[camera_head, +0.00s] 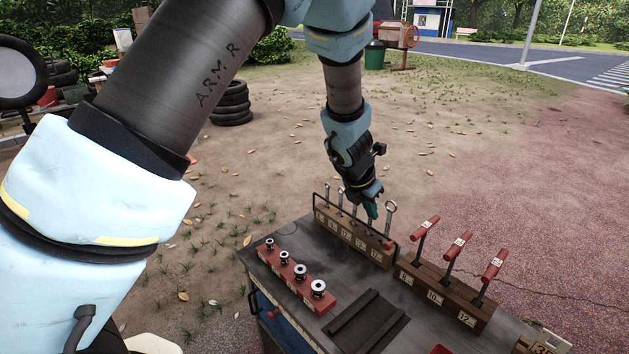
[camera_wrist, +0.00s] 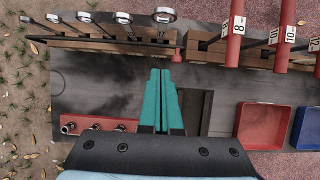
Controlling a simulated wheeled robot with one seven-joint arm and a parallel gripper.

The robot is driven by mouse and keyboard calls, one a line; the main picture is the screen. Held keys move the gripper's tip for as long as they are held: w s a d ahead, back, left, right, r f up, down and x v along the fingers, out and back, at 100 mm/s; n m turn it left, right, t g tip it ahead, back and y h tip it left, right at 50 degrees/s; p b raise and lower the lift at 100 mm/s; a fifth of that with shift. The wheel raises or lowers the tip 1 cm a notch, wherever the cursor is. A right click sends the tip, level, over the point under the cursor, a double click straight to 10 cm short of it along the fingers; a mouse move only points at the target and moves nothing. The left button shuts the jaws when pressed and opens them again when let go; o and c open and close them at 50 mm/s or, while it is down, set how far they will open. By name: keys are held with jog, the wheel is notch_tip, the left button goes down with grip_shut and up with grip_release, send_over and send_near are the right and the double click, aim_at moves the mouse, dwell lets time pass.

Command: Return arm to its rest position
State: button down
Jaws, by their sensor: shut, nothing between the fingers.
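My gripper (camera_head: 371,207) hangs from my raised arm above the far side of the cart top (camera_head: 290,235). In the wrist view its teal fingers (camera_wrist: 160,100) are pressed together with nothing between them. It is in front of the wooden wrench rack (camera_wrist: 110,38) and apart from the tools, as far as the views show. In the head view the gripper partly covers that rack (camera_head: 345,238). My arm is stretched out from the left, across the top of the picture, and bends down to the cart.
A wooden block with red T-handles (camera_head: 440,296) stands right of the gripper. A red block of sockets (camera_head: 290,275) and a dark ribbed pad (camera_head: 366,318) lie nearer. Red (camera_wrist: 258,125) and blue (camera_wrist: 308,128) trays show in the wrist view. Stacked tyres (camera_head: 231,103) stand beyond the cart.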

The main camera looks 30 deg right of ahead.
jog(key=w+a+r+n+t+y, duration=0.15)
jog(key=w+a+r+n, duration=0.25)
jog(key=w+a+n, duration=0.6)
jog(key=w+a+r+n+t+y, duration=0.15)
jog(key=w+a+r+n, duration=0.3)
jog(key=a+n, duration=0.8)
jog(key=s+a+r+n+y, duration=0.1)
jog(key=a+n, duration=0.6)
jog(key=a, duration=0.2)
jog(key=s+a+r+n+y, duration=0.1)
jog(key=s+a+n, duration=0.1)
jog(key=a+n, duration=0.65)
jog(key=s+a+n+g, duration=0.2)
jog(key=s+a+n, duration=0.5)
jog(key=n, duration=0.4)
jog(key=shift+s+a+n+g, duration=0.4)
jog(key=shift+s, duration=0.35)
jog(key=shift+r, duration=0.1)
